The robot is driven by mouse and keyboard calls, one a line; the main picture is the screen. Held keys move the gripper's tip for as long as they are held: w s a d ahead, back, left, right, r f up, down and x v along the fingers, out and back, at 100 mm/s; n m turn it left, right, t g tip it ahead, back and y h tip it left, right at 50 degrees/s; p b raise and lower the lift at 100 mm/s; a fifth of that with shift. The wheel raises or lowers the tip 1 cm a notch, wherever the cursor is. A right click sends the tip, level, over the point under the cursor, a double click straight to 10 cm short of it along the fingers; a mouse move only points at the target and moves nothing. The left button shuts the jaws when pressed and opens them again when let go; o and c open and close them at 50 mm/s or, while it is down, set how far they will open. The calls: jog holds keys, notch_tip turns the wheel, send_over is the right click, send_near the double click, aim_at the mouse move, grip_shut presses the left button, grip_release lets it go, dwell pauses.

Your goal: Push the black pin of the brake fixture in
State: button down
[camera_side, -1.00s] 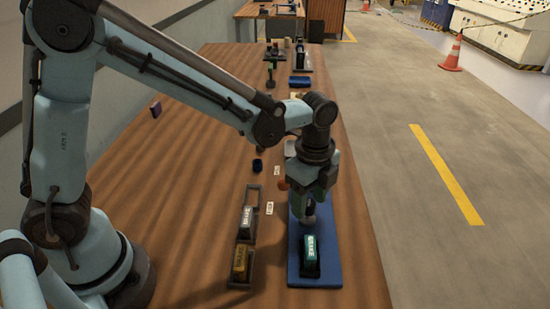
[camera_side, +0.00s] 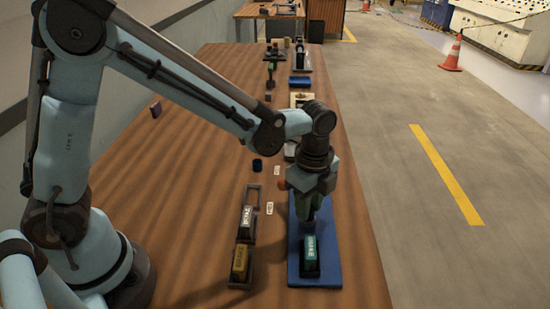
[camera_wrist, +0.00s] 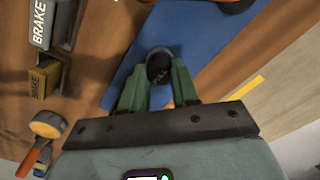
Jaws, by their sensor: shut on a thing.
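The brake fixture is a blue plate (camera_side: 329,265) along the right edge of the table, with a teal labelled block (camera_side: 310,249) in a black holder near its front end. My gripper (camera_side: 310,217) points down over the plate, just behind that block. In the wrist view the green fingers of my gripper (camera_wrist: 160,75) close around a dark round piece, which looks like the black pin (camera_wrist: 159,64), above the blue plate (camera_wrist: 205,25). The pin is hidden by the gripper in the side view, and how deep it sits cannot be told.
A white-labelled block (camera_side: 246,219) and a yellow block (camera_side: 240,262) stand in dark holders left of the plate. A small dark blue piece (camera_side: 257,165) and several fixtures lie farther back. The table's right edge runs close beside the plate.

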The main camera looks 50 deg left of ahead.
jog(key=shift+f, duration=0.1)
jog(key=c, duration=0.8)
grip_release()
notch_tip(320, 180, up, 12)
jog(key=shift+r, duration=0.1)
jog(key=s+a+n+t, duration=0.2)
jog(key=a+n, duration=0.2)
jog(key=n, duration=0.2)
jog(key=s+a+f+n+t, duration=0.1)
jog(key=s+a+n+t, duration=0.1)
jog(key=n, duration=0.4)
jog(key=s+a+n+t, duration=0.3)
jog(key=s+a+n, duration=0.1)
jog(key=a+n, duration=0.2)
jog(key=shift+s+a+f, duration=0.25)
jog(key=shift+a+f, duration=0.1)
